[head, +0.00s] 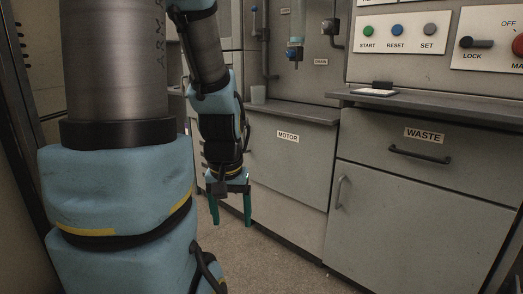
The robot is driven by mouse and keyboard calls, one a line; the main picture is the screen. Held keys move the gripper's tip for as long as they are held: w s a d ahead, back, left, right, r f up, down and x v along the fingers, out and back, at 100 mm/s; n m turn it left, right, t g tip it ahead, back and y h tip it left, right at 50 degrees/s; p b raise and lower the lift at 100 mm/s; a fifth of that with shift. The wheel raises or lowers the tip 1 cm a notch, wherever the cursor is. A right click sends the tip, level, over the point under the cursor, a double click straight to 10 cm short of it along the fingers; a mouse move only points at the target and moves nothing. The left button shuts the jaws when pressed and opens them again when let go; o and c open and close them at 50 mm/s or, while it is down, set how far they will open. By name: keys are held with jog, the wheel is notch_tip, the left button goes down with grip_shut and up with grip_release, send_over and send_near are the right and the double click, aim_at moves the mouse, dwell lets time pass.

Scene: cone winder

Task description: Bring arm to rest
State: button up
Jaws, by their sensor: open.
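My gripper (231,207) hangs at the end of my arm, left of the middle of the head view. Its two green fingers point down and stand apart, with nothing between them. The floor shows below it. The grey MOTOR cabinet (285,170) is to the right of it, and no contact with it can be seen. My arm, in blue covers, fills much of the left side and hides what is behind it.
The WASTE drawer (431,145) with a dark handle sits above a cabinet door (400,215) at right. A grey counter (440,108) juts out above. A control panel (400,32) with buttons is on the wall. The floor (265,250) is clear.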

notch_tip(320, 180, up, 26)
jog(key=p, duration=2.4)
jog(key=shift+p, duration=0.35)
jog(key=shift+r, duration=0.1)
